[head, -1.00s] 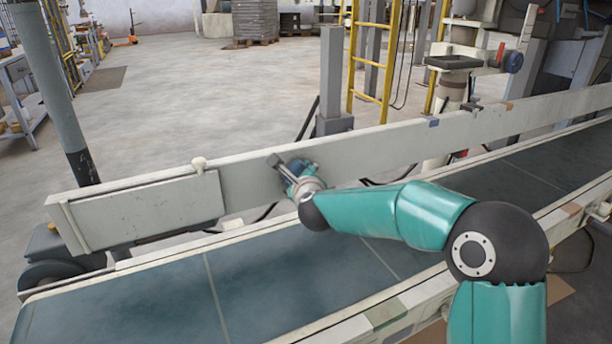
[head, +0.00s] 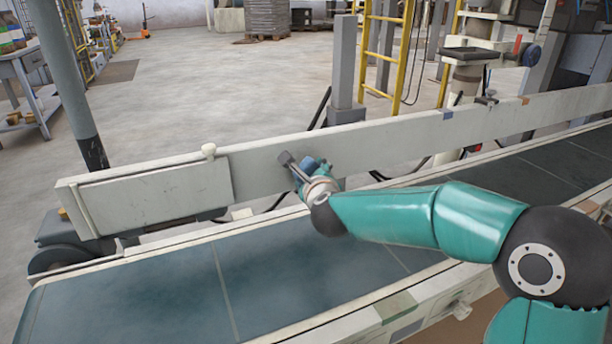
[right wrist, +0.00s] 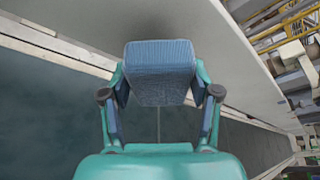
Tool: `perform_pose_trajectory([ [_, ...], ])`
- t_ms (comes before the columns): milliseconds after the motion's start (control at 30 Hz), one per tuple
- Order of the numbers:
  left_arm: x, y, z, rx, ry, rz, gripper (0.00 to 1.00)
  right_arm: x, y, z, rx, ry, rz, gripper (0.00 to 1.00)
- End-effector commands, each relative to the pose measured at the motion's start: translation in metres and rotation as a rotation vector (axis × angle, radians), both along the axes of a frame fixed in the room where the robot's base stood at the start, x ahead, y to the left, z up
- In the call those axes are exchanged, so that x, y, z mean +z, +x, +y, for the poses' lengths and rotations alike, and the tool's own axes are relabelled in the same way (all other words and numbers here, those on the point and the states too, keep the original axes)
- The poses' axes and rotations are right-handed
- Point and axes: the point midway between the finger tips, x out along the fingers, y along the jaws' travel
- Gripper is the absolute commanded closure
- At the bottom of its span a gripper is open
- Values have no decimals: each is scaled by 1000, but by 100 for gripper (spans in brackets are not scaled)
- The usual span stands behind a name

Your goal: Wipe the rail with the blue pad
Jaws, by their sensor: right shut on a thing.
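The rail (head: 385,142) is a long, pale cream board standing along the far side of the conveyor. It also shows in the right wrist view (right wrist: 215,50). My right gripper (head: 300,170) is at the near face of the rail, right of a white knob. It is shut on the blue pad (right wrist: 160,72), a ribbed block held between the two fingers in the right wrist view (right wrist: 160,95). A dark patch or shadow lies on the rail just beyond the pad. I cannot tell whether the pad touches the rail. My left gripper is not in view.
The dark conveyor belt (head: 150,290) runs below the rail. A white knob (head: 208,150) stands on the rail's top edge above a raised panel (head: 150,195). A grey post (head: 345,70) and a yellow ladder (head: 385,50) stand behind. Open floor lies beyond at left.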

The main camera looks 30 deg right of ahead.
Motion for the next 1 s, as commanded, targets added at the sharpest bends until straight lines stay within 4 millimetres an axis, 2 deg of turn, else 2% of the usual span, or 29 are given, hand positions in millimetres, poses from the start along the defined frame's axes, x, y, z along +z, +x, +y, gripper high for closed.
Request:
perform_pose_trajectory([
  [200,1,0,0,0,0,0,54,0,-17,1,-1,0,0,66],
  [633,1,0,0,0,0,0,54,1,-22,0,-2,0,-1,66],
  [1000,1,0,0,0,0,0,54,0,-48,2,-3,0,0,66],
])
